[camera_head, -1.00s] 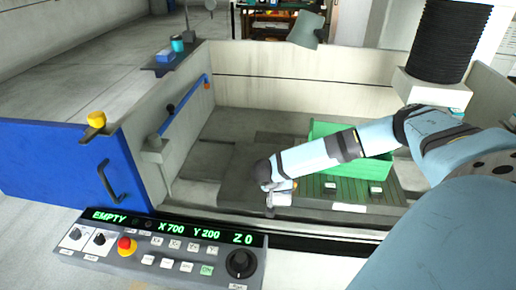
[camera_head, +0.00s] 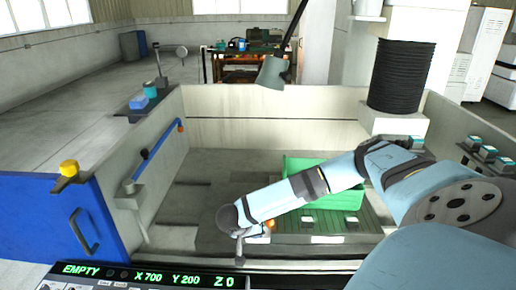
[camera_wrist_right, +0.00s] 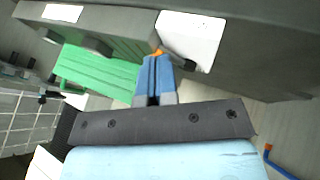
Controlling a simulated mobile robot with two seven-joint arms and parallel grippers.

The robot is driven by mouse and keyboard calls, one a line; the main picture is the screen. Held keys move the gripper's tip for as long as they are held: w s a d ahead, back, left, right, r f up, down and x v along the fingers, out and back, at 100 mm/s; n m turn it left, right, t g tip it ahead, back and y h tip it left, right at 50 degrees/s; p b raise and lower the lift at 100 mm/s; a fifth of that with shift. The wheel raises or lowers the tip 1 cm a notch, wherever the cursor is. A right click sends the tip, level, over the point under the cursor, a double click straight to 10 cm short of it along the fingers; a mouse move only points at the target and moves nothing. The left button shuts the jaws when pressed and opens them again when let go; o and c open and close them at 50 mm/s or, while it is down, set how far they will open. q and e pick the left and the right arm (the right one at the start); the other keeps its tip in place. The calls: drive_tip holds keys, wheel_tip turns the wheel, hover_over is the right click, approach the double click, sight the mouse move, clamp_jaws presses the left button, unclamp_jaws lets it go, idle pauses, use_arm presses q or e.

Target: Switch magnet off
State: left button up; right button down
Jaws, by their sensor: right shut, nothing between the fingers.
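A low dark block with a grooved top (camera_head: 325,238), which looks like the magnet, lies in the machine's tank with pale tabs and a white label on it. In the right wrist view its grey side (camera_wrist_right: 110,22) carries a white plate (camera_wrist_right: 188,40). My right gripper (camera_head: 240,252) is at the block's left end; its forearm crosses above the block. In the wrist view its blue fingers (camera_wrist_right: 155,70) are shut and empty. A small orange part (camera_wrist_right: 157,52) shows right at the fingertips; whether they touch it is unclear. My left gripper is out of view.
A green bin (camera_head: 340,198) stands behind the block. The tank walls (camera_head: 270,105) surround the work area. A blue door (camera_head: 40,215) and a control panel (camera_head: 150,276) reading EMPTY are at the front left. A black bellows column (camera_head: 400,75) stands at back right.

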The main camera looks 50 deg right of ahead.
drive_tip(key=s+a+r, duration=0.2)
drive_tip(key=a+r, duration=0.1)
drive_tip(key=r, duration=0.3)
drive_tip(key=shift+s+a+b, duration=0.2)
drive_tip(key=shift+a+b, duration=0.15)
drive_tip(key=shift+b, duration=0.05)
drive_tip(key=shift+r, duration=0.1)
